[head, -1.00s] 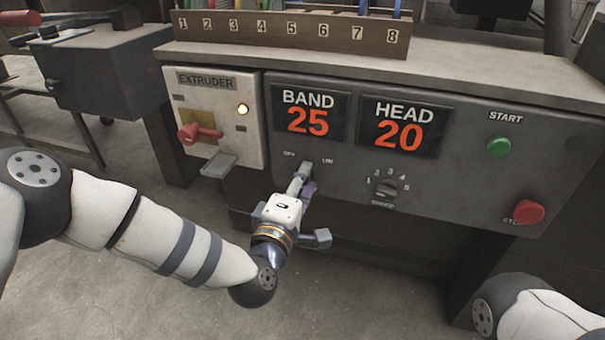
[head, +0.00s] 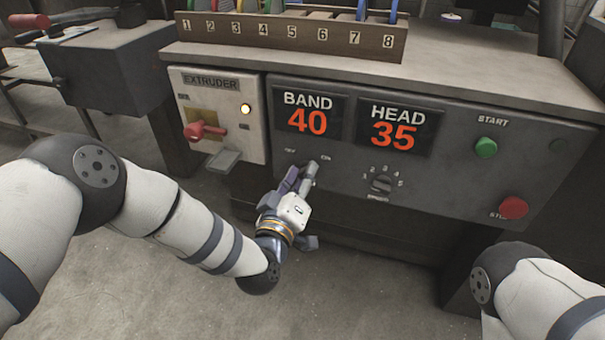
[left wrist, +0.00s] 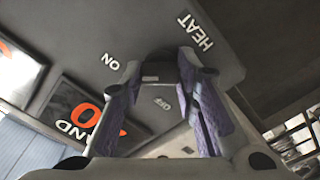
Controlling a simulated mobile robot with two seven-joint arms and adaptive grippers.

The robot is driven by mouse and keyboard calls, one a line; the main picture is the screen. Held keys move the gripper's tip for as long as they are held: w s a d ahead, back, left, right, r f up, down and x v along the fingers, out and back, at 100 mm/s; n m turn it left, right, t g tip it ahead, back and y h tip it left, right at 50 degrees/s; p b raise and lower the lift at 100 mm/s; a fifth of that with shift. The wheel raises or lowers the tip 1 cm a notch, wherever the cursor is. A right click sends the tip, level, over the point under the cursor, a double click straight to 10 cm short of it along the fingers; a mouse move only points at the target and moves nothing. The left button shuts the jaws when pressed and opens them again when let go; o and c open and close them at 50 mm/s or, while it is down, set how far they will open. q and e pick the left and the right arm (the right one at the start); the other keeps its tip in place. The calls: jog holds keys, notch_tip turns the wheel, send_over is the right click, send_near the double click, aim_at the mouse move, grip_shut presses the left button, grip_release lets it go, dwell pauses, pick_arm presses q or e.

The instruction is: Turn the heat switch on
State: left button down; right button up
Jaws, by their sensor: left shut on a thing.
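The heat switch sits below the BAND display on the grey control panel, between the OFF and ON labels. My left gripper (head: 303,176) covers most of it in the head view. In the left wrist view the dark switch knob (left wrist: 160,62) shows between the fingertips of the left gripper (left wrist: 155,80), which is shut on it. The HEAT label (left wrist: 194,31) is beside it. The gripper leans right, toward ON, in the head view. The BAND display (head: 308,114) reads 40 and the HEAD display (head: 396,127) reads 35. My right gripper is out of view.
A speed dial (head: 381,184) is right of my left gripper. The green start button (head: 486,148) and red stop button (head: 513,208) are farther right. The extruder box (head: 218,110) with its red handle (head: 203,131) is on the left. The floor before the panel is open.

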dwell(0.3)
pick_arm(q)
jog(key=c, duration=1.2)
grip_release()
jog(key=shift+c, duration=0.2)
jog(key=v, duration=1.2)
jog(key=shift+r, duration=0.1)
